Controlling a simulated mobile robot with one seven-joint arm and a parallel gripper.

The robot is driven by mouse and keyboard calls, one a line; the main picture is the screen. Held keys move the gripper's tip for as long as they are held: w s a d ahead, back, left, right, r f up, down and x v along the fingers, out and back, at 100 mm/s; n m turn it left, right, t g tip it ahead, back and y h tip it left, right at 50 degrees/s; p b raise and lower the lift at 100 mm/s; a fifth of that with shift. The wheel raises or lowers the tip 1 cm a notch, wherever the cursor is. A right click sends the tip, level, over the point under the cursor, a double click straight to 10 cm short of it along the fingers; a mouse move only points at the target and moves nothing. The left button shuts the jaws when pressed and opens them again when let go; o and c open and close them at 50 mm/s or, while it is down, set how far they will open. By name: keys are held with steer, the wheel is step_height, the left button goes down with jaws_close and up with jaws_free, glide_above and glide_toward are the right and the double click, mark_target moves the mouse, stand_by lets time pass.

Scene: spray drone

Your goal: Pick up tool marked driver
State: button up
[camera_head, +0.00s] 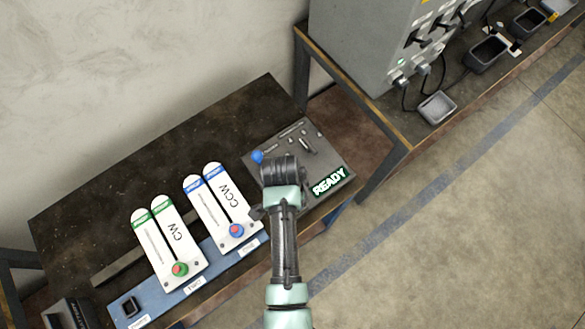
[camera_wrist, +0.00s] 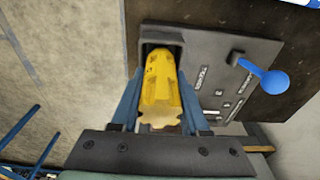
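A yellow tool (camera_wrist: 162,90) sits in a dark socket (camera_wrist: 148,34) at the edge of a grey panel (camera_wrist: 225,75) in the wrist view. No driver marking is readable on it. My gripper (camera_wrist: 161,75) has its two blue fingers on either side of the yellow tool, very close to its flanks; I cannot tell whether they press on it. In the head view, my wrist is above the same grey panel (camera_head: 311,153) with the lit READY sign (camera_head: 330,181); the fingers and the yellow tool are hidden under the arm.
A blue knob (camera_head: 257,156) stands on the panel, also visible in the wrist view (camera_wrist: 275,81). White CW (camera_head: 168,243) and CCW (camera_head: 222,207) plates with buttons stand left of my arm. A grey cabinet (camera_head: 365,45) stands on another bench at upper right. The dark bench's back-left is clear.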

jaws_close()
